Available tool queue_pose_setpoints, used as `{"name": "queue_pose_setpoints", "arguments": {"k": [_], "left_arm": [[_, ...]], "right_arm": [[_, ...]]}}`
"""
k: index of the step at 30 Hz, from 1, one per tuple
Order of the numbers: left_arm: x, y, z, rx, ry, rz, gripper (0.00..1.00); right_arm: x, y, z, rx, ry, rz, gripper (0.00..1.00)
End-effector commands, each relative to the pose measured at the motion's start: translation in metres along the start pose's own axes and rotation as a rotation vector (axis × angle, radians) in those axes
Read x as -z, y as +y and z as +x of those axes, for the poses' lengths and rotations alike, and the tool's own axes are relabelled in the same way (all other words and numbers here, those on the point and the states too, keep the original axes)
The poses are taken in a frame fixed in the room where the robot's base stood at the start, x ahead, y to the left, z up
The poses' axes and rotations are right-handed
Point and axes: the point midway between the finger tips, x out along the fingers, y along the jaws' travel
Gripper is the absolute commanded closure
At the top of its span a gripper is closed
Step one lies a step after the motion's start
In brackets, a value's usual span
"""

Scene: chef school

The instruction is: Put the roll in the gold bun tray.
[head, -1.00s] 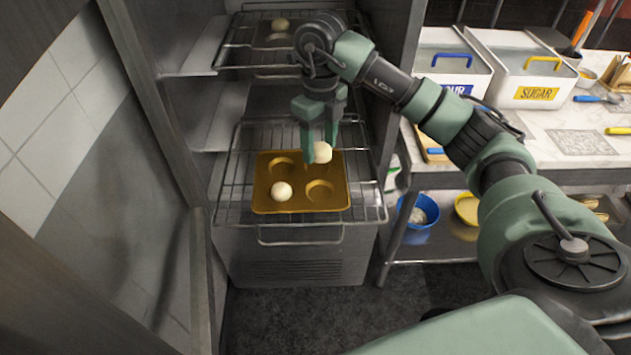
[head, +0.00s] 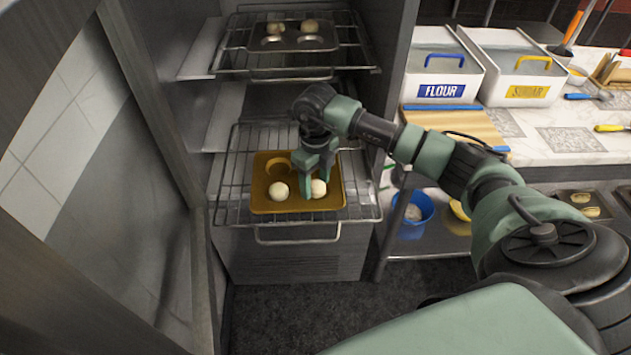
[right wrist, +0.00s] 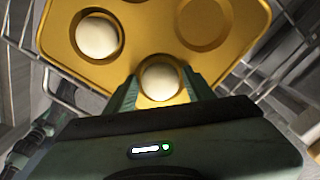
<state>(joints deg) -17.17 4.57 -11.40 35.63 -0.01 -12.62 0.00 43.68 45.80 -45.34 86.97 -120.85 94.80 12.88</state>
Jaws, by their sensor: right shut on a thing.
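The gold bun tray (head: 258,190) lies on the lower pulled-out wire rack and has round hollows. One pale roll (head: 279,191) sits in its front left hollow. A second pale roll (head: 318,188) is at the front right of the tray, between the fingers of my right gripper (head: 316,190). In the right wrist view this held roll (right wrist: 160,80) is between both fingertips, over the tray (right wrist: 140,45); I cannot tell whether it touches the hollow. The other roll (right wrist: 97,37) sits in its hollow there. An empty hollow (right wrist: 205,22) shows too. My left gripper is not in view.
The lower rack (head: 358,200) sticks out of a cabinet. Above it, an upper rack holds a dark tray (head: 320,42) with two rolls. At the right, a counter bears flour (head: 440,75) and sugar (head: 520,80) bins, with shelves below.

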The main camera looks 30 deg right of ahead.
Motion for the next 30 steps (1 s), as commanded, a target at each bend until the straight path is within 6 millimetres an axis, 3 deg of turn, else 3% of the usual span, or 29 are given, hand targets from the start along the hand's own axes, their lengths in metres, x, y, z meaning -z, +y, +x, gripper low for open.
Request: {"name": "queue_pose_setpoints", "arguments": {"k": [17, 18, 24, 28, 30], "left_arm": [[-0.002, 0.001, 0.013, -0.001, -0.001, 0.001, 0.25], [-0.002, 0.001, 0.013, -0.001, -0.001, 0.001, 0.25], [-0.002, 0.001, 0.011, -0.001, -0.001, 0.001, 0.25], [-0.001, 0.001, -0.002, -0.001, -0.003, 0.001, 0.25], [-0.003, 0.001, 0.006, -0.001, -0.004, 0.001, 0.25]], "right_arm": [[0.005, 0.003, 0.022, -0.003, 0.018, -0.002, 0.86], [0.005, 0.003, 0.022, -0.004, 0.018, -0.002, 0.37], [0.004, 0.003, 0.02, -0.004, 0.017, -0.002, 0.37], [0.004, 0.004, 0.006, -0.005, 0.017, -0.003, 0.37], [0.003, 0.003, -0.001, -0.004, 0.013, -0.005, 0.37]]}}
